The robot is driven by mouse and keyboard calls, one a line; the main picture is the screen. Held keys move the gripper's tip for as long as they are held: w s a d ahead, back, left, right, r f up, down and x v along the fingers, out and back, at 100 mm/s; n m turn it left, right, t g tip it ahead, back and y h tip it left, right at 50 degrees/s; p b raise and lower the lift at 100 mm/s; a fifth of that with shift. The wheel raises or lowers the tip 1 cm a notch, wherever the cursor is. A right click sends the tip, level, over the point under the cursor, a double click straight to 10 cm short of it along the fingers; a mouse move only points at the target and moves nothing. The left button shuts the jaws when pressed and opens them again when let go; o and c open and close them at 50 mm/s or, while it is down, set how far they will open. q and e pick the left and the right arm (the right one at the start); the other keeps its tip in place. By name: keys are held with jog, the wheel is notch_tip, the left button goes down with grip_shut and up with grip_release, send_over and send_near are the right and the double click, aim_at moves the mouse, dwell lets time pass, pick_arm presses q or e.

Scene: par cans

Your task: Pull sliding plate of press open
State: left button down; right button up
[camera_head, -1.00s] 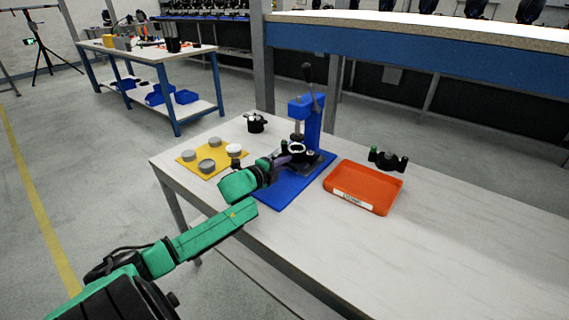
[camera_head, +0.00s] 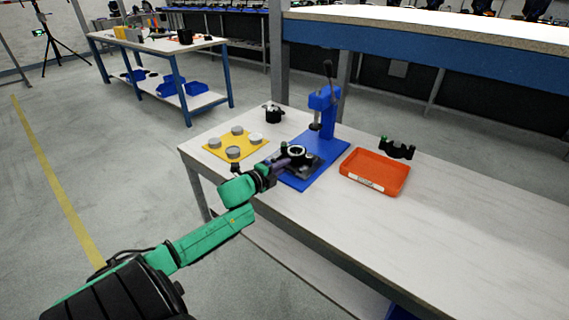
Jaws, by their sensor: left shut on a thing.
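The press (camera_head: 327,115) is blue, with an upright column, a black lever on top and a flat blue base (camera_head: 322,160). Its dark sliding plate (camera_head: 308,163), with a white ring on it, lies out in front of the column and the ram, toward the front left. My left gripper (camera_head: 277,165) comes in low from the front left and is shut at the plate's near left side, by a purple part that looks like its handle. The fingers partly hide the grip. My right gripper is not in view.
A yellow mat (camera_head: 215,151) with several grey round pieces lies left of the press. A small black device (camera_head: 273,113) stands behind. An orange tray (camera_head: 375,172) and a black part with green (camera_head: 397,149) are at right. The front right tabletop is clear.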

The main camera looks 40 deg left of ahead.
pick_arm(q)
jog(key=c, duration=1.2)
grip_release()
jog(key=p+v, duration=0.2)
jog(key=v, duration=1.2)
jog(key=shift+s+p, duration=0.25)
jog(key=shift+p, duration=0.15)
